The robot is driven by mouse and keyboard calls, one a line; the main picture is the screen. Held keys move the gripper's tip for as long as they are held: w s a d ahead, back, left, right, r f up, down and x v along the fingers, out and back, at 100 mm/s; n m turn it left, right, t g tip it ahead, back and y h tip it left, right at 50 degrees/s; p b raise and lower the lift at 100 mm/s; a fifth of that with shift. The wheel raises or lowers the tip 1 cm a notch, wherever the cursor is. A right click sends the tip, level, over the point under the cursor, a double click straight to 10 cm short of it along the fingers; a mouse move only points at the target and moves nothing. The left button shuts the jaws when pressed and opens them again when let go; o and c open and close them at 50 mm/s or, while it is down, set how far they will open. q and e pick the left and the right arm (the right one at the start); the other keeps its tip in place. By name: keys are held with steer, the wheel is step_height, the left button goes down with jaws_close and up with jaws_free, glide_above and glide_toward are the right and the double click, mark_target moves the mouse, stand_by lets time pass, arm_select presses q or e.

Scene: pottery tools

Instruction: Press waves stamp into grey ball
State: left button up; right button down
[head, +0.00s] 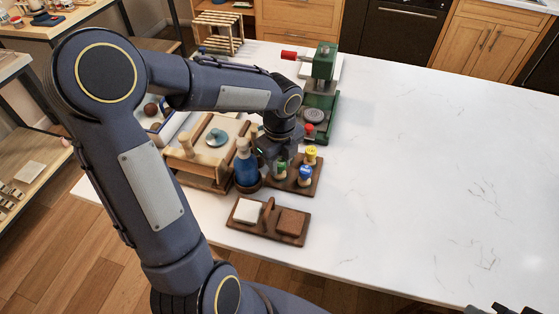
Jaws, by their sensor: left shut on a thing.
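Small stamps stand on a dark wooden rack (302,188): a yellow-topped one (311,154), a blue-topped one (305,173) and a green-topped one (281,169). A red-topped one (309,129) stands just behind. I cannot tell which carries waves. My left gripper (279,161) points down at the rack's left side and is shut, apparently on the green-topped stamp; its fingers are partly hidden by the arm. I cannot make out a grey ball. Dark parts at the bottom right edge look like my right gripper (508,309), mostly cut off.
A blue bottle (245,168) stands close left of the gripper. A wooden press frame (203,158) is further left, a green press (321,88) behind. A wooden tray (267,228) with a white and a brown block lies in front. The white table is clear to the right.

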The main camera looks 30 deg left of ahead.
arm_select(q)
steer(key=shift+f, duration=0.3)
stand_by(0.5)
steer(key=o, duration=1)
steer(key=shift+o, duration=0.2)
steer(key=shift+r, duration=0.1)
step_height(320, 180, up, 7)
steer(key=shift+r, duration=0.2)
steer(key=shift+s+r, duration=0.15)
steer(key=shift+r, duration=0.1)
steer(key=s+d+n+t+h, duration=0.2)
steer(key=s+n, duration=0.6)
steer(key=n, duration=0.3)
steer(key=s+d+n+t+h, duration=0.1)
steer(key=s+d+n+t, duration=0.1)
steer(key=s+n, duration=0.6)
steer(key=n+t, duration=0.1)
steer(key=n, duration=0.3)
steer(key=shift+s+t+h, duration=0.3)
steer(key=shift+s+h, duration=0.05)
steer(key=shift+h, duration=0.05)
